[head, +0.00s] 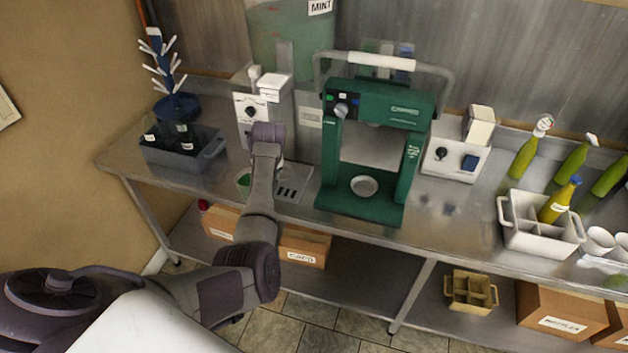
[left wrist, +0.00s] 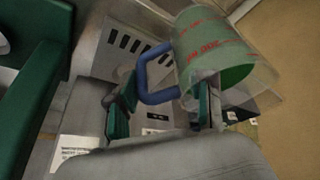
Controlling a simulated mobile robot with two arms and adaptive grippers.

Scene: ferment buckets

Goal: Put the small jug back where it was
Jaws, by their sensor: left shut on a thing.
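The small jug (left wrist: 205,55) shows in the left wrist view as a clear vessel with a green inside, red markings and a blue handle (left wrist: 157,75). My left gripper (left wrist: 162,112) is shut on the jug by its handle, with a finger on either side. In the head view only a green part of the jug (head: 243,181) shows, left of my forearm, by the white dispenser's slotted drip tray (head: 290,190). My forearm hides the gripper there. Whether the jug touches a surface is unclear. My right gripper is not in view.
The white dispenser (head: 246,112) stands behind my wrist, with the green machine (head: 408,165) to its right. A grey bin of dark bottles (head: 200,160) and a bottle rack (head: 175,105) stand left. Bare steel counter (head: 125,158) shows at the far left.

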